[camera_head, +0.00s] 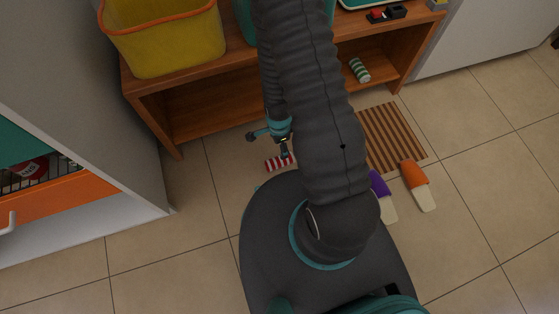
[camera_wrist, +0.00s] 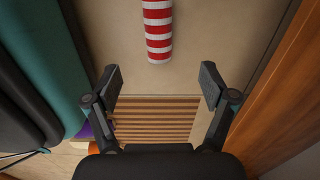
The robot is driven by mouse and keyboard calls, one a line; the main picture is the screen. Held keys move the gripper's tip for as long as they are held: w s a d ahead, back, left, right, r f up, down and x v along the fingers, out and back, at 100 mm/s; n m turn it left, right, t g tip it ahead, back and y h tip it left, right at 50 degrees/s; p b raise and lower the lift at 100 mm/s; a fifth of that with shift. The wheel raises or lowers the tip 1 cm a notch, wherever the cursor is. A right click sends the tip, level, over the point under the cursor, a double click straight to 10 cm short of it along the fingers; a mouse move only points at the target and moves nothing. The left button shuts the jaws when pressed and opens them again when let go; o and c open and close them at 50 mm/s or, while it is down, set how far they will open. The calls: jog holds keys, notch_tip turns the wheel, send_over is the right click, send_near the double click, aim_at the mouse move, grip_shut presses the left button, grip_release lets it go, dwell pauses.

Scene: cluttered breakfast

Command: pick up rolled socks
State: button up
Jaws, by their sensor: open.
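A red-and-white striped roll, looking like rolled socks (camera_head: 279,163), lies on the tiled floor in front of the wooden shelf unit; my arm may hide part of it in the head view. In the wrist view the striped roll (camera_wrist: 157,30) is at the top centre, cut off by the top edge, beyond my fingertips. My gripper (camera_wrist: 160,82) is open, with nothing between its fingers. In the head view my gripper (camera_head: 284,148) appears close to the roll, partly hidden by my arm. A green-and-white striped roll (camera_head: 359,70) lies on the lower shelf.
The wooden shelf unit (camera_head: 205,103) stands behind, with a yellow basket (camera_head: 165,40) on top. A brown striped mat (camera_head: 392,135), an orange slipper (camera_head: 413,176) and a purple slipper (camera_head: 380,185) lie right of my arm. An open drawer (camera_head: 75,205) is at left.

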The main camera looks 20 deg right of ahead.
aim_at(278, 159)
notch_tip(278, 159, down, 8)
jog(key=shift+f+b, duration=0.1)
jog(key=shift+b, duration=0.4)
jog(key=shift+a+f+b, duration=0.2)
jog(key=shift+f+b, duration=0.1)
jog(key=shift+f, duration=2.3)
jog(key=c, duration=1.2)
jog(key=shift+c, duration=0.2)
jog(key=shift+r, duration=0.45)
jog(key=r, duration=0.4)
jog(key=shift+s+d+p, duration=0.25)
jog(key=shift+d+p, duration=0.05)
jog(key=shift+d, duration=0.1)
jog(key=s+d+r, duration=0.5)
jog(key=d+r, duration=0.1)
jog(key=d, duration=0.3)
jog(key=shift+s+p, duration=0.3)
jog(key=shift+p, duration=0.05)
